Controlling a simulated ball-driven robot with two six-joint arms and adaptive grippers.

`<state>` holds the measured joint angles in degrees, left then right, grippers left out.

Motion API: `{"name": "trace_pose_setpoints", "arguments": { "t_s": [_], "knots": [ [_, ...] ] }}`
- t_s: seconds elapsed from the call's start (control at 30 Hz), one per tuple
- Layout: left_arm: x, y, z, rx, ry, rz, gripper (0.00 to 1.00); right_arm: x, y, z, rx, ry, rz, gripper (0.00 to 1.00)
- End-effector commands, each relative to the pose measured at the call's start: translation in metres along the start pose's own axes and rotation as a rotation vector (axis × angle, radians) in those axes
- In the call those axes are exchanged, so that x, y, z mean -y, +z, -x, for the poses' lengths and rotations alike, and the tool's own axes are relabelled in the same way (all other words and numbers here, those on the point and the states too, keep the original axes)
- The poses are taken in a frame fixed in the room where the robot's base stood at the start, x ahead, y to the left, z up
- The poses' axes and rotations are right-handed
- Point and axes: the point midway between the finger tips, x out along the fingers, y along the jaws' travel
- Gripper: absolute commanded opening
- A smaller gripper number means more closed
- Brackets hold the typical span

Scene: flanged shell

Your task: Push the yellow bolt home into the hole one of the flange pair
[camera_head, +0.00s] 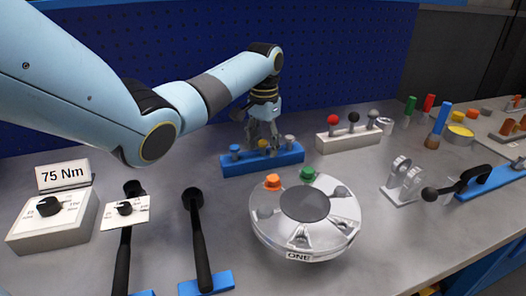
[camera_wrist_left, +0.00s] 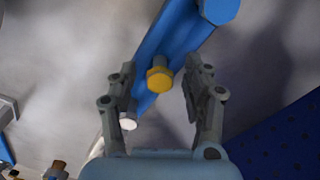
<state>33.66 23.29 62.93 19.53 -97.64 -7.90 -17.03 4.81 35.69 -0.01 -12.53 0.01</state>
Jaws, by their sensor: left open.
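The yellow bolt (camera_wrist_left: 160,78) stands in the blue rack and shows between the spread fingers of my left gripper (camera_wrist_left: 160,85) in the left wrist view. In the head view my left gripper (camera_head: 262,138) is over the blue rack (camera_head: 287,160), and its fingers partly hide the yellow bolt (camera_head: 263,144). The gripper is open, one finger to each side of the bolt. The round metal flange pair (camera_head: 306,244) stands in front of the rack, with an orange bolt (camera_head: 272,182) and a green bolt (camera_head: 308,175) in its top. A label "ONE" (camera_head: 299,256) is at its front. My right gripper is not in view.
A blue bolt (camera_head: 235,150) and a grey one (camera_head: 289,140) share the rack. A white rack (camera_head: 348,138) with ball-topped pins stands right of it. A torque box (camera_head: 53,217) and hammer-like tools (camera_head: 199,240) are at left. A blue pegboard (camera_head: 330,60) stands behind.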

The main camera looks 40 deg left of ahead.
Motion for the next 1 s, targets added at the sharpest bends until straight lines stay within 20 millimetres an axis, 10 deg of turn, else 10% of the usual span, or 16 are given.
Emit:
{"name": "trace_pose_setpoints", "arguments": {
  "t_s": [0.17,0.53,1.0],
  "knots": [
    [0.0,-0.0001,0.0004,0.0,0.0,0.0,0.49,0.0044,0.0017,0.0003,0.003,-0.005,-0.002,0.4],
    [0.0001,-0.0002,0.0007,-0.001,0.0,0.0,0.0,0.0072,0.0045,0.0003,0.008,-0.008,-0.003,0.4],
    [0.0004,-0.0007,0.0049,-0.002,-0.001,0.0,0.0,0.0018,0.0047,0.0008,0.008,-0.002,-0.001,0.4]
  ]
}}
